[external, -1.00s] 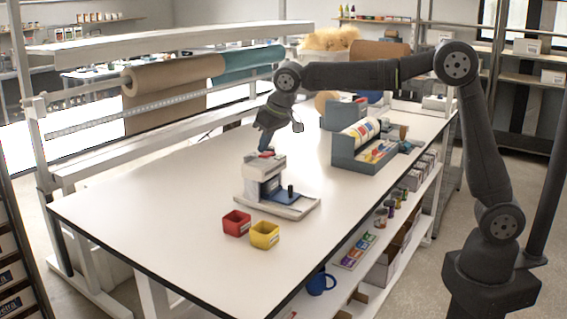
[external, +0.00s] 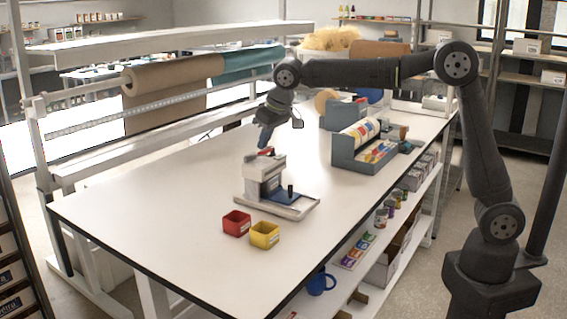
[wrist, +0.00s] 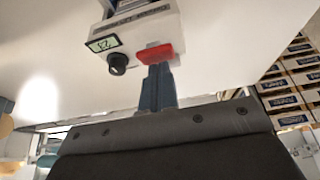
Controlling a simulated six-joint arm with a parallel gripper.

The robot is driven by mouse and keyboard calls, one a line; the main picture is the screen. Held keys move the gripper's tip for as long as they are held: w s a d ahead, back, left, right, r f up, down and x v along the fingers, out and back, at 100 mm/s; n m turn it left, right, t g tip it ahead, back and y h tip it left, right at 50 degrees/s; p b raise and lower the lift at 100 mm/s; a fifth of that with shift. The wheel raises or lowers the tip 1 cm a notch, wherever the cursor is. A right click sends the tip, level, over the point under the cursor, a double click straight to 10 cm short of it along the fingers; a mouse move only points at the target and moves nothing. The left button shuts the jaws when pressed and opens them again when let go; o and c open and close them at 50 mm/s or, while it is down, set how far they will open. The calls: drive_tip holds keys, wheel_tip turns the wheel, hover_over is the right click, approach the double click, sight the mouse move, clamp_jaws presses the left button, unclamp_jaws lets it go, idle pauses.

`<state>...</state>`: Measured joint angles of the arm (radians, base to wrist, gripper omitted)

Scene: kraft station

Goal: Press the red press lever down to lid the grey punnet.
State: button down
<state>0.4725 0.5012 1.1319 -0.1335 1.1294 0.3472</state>
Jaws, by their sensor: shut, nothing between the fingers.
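The white press (external: 266,181) stands upright on the table, with a blue plate (external: 289,197) on its base. The red press lever (external: 268,153) is at its top and also shows in the wrist view (wrist: 155,53). My gripper (external: 265,148) is shut and empty, pointing down at the lever. In the wrist view my fingertips (wrist: 156,68) appear right at the lever's edge; I cannot tell whether they touch it. I cannot make out the grey punnet in either view.
A red bin (external: 236,223) and a yellow bin (external: 264,235) stand in front of the press. A grey-blue organizer (external: 364,150) stands behind it to the right. The white table (external: 150,200) is clear to the left.

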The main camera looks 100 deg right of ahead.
wheel_tip(320, 180, up, 8)
drive_tip(key=shift+f, duration=0.25)
idle(0.5)
drive_tip(key=shift+f, duration=0.1)
